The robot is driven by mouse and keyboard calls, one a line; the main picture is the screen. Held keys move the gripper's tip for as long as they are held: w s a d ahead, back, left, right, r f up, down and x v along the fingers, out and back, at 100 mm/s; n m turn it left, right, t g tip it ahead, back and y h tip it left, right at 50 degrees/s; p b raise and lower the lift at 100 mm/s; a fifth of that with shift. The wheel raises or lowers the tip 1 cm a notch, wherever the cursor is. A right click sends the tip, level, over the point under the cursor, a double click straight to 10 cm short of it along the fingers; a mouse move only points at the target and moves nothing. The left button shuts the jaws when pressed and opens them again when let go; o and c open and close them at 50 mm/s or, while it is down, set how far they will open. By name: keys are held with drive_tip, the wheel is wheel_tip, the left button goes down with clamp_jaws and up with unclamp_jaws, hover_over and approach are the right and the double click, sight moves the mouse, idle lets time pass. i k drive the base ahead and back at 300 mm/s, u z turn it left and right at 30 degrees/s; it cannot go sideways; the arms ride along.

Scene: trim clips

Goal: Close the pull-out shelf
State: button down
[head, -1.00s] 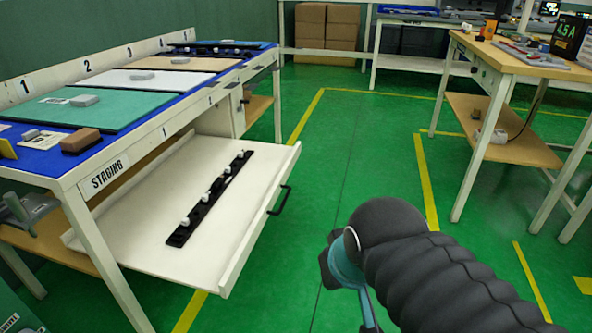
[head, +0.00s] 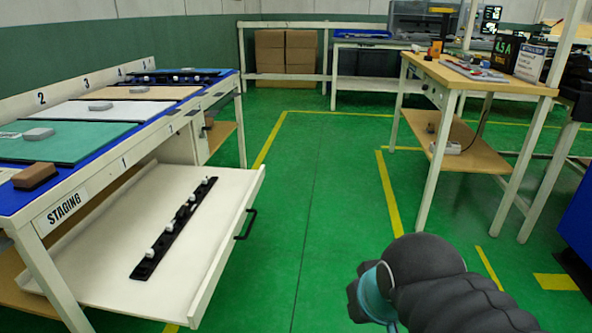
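The pull-out shelf (head: 110,252) is a white tray extended from under the staging table (head: 60,211) at the left. It has a black handle (head: 246,224) on its front edge, facing the aisle. A black strip with several white knobs (head: 176,230) lies on the shelf. My arm shows at the lower right, to the right of the shelf and apart from it. The fingers of my gripper are hidden or out of frame, so I cannot see their state.
The staging table top holds coloured mats (head: 74,142) and a brown block (head: 34,176). A wooden workbench (head: 480,76) stands at the right. Cardboard boxes (head: 285,52) are stacked at the back. The green floor (head: 325,190) between is clear, with yellow lines.

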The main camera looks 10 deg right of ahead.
sight(95, 259)
drive_tip(key=u, duration=0.05)
drive_tip(key=i, duration=1.25)
drive_tip(key=u, duration=0.65)
